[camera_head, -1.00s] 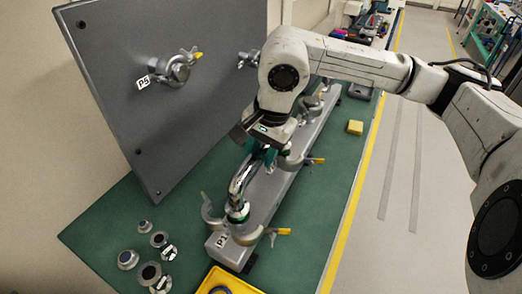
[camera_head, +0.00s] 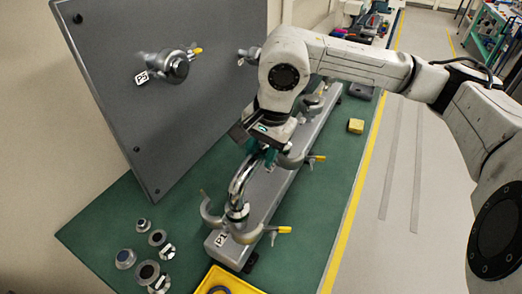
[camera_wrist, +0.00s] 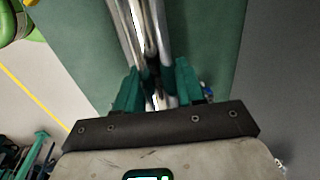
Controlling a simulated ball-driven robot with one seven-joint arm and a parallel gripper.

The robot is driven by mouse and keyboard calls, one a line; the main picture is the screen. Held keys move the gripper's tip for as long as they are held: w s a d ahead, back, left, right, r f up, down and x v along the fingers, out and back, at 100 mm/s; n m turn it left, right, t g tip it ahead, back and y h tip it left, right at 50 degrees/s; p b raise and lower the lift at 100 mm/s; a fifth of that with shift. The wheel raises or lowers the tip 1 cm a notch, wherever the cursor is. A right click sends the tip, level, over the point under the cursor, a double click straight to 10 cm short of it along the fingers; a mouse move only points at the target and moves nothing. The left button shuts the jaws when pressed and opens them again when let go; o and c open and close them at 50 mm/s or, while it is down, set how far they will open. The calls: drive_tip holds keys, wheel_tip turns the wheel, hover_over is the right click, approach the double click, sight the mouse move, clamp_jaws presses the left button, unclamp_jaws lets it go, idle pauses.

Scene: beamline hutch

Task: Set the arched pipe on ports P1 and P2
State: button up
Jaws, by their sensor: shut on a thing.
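The arched pipe (camera_head: 241,180) is a shiny metal tube over the grey rail-like block. My gripper (camera_head: 262,152) is shut on it near its upper part, with green fingers. In the wrist view the gripper (camera_wrist: 157,86) has the pipe (camera_wrist: 147,35) between its fingers. The pipe's near end meets port P1 (camera_head: 237,213), which has an open clamp around it; I cannot tell if it is fully seated. Port P2 (camera_head: 290,161) is beside the gripper with its clamp open. The pipe's far end is hidden by my gripper.
The tilted grey panel (camera_head: 165,120) with port P5 (camera_head: 176,68) stands at left, close to my arm. Loose caps and rings (camera_head: 143,250) lie on the green bench (camera_head: 180,190). A yellow tray (camera_head: 215,280) is at the front, and a yellow block (camera_head: 356,126) lies right of the block.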

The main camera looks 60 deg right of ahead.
drive_tip(key=o, duration=1.2)
drive_tip(key=shift+o, duration=0.2)
drive_tip(key=shift+r, duration=0.1)
wheel_tip(320, 180, up, 10)
drive_tip(key=s+b, duration=0.2)
drive_tip(key=shift+r, duration=0.25)
